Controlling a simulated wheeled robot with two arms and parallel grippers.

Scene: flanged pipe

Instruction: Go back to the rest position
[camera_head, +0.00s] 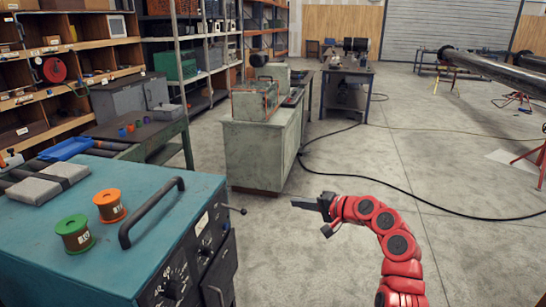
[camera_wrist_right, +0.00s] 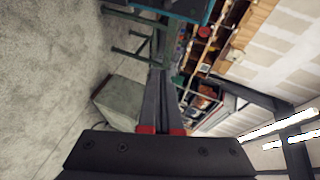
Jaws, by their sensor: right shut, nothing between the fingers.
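My right gripper (camera_head: 300,204) is at the end of my red arm, right of centre in the head view. It is held in free air above the concrete floor, pointing left toward the teal machine. In the right wrist view its two dark fingers (camera_wrist_right: 160,85) lie close together, shut with nothing between them. My left gripper is not in view.
A teal machine (camera_head: 150,190) with a black handle stands at front left, carrying a green spool (camera_head: 75,234) and an orange spool (camera_head: 109,206). A grey-green cabinet (camera_head: 255,150) stands beyond.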

